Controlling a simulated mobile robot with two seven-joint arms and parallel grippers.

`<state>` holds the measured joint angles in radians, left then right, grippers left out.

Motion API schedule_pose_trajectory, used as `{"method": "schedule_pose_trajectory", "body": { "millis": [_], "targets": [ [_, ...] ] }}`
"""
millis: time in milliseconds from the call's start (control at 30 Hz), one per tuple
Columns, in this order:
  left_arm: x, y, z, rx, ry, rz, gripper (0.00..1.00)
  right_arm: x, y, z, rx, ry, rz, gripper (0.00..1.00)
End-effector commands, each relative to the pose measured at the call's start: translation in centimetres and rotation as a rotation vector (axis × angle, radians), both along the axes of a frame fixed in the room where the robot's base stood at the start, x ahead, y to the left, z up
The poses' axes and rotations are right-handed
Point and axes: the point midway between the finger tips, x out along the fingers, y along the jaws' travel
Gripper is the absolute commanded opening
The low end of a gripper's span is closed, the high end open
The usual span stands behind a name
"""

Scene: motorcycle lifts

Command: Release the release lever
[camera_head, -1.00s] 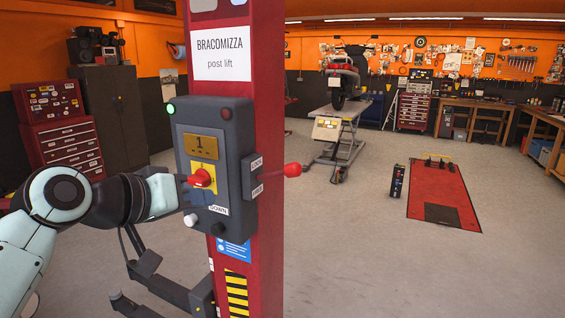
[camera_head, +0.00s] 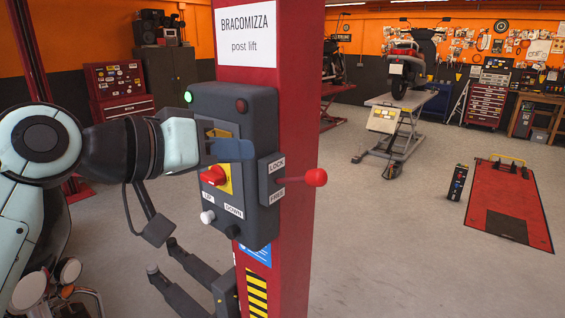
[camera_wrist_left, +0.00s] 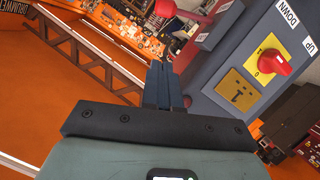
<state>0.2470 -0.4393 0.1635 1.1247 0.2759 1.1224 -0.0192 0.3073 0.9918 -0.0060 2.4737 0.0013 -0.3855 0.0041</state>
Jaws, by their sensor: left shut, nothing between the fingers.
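The release lever (camera_head: 316,177) is a red ball knob on a short stem, sticking out of the right side of the grey control box (camera_head: 262,108). It sits by the LOCK and FREE labels; which one it is set to I cannot tell. Its red ball also shows at the top of the left wrist view (camera_wrist_left: 166,8). My left gripper (camera_head: 236,150) is shut and empty, in front of the box, left of the lever and apart from it. Its closed fingers show in the left wrist view (camera_wrist_left: 163,85). My right gripper is out of view.
The box has a red rotary switch (camera_head: 213,175) on a yellow plate, a lit green lamp (camera_head: 188,97), and UP and DOWN buttons. It is fixed to a red post (camera_head: 295,235). Open floor lies right of the post, with a red floor plate (camera_head: 507,205) beyond.

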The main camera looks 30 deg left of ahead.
Motion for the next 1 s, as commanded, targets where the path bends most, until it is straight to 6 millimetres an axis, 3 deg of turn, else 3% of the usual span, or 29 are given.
{"method": "schedule_pose_trajectory", "body": {
  "millis": [167,533,700,1000],
  "targets": [
    [2.2,-0.5,-0.7,0.000,0.005,-0.001,0.00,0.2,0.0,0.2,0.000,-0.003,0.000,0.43],
    [9.6,-2.1,-2.7,-0.001,0.003,-0.001,0.00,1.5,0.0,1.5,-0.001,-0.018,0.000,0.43],
    [10.3,-3.2,-5.1,0.001,0.004,-0.001,0.00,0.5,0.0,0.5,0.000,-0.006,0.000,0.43],
    [10.9,-3.7,-6.0,0.000,0.000,0.001,0.00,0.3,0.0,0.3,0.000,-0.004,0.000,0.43]
  ]
}}
